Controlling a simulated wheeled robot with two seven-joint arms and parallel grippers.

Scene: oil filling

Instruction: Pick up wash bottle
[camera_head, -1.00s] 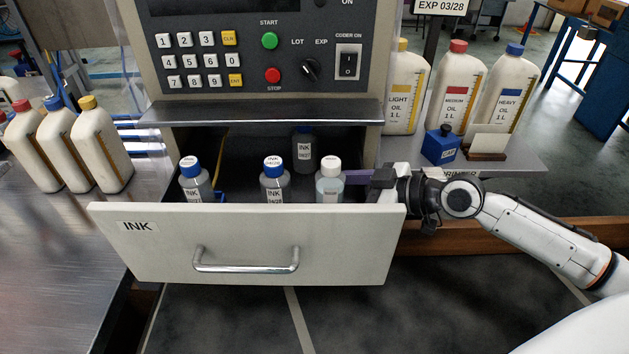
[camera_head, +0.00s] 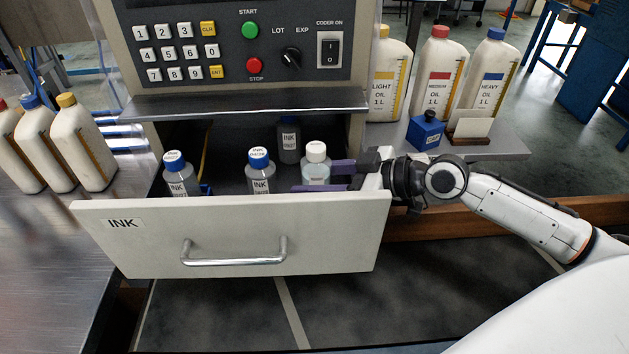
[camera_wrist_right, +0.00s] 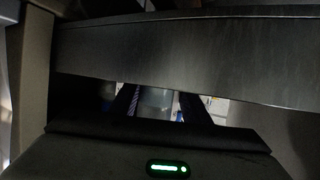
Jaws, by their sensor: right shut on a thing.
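The wash bottle, a clear bottle with a white cap (camera_head: 316,152), stands upright at the right end of the open drawer (camera_head: 230,240). My right gripper (camera_head: 322,178) reaches in from the right, its purple fingers on either side of the bottle's body and shut on it. The wrist view shows the pale bottle (camera_wrist_right: 155,103) between the two dark fingers. The bottle's lower part is hidden by the near finger and the drawer front. My left gripper is not in view.
Blue-capped ink bottles stand in the drawer, one on the left (camera_head: 178,175), one in the middle (camera_head: 260,175) and another behind (camera_head: 289,142). The machine's metal ledge (camera_head: 240,103) hangs over the drawer's back. Oil bottles (camera_head: 435,75) and a blue block (camera_head: 425,132) stand at right.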

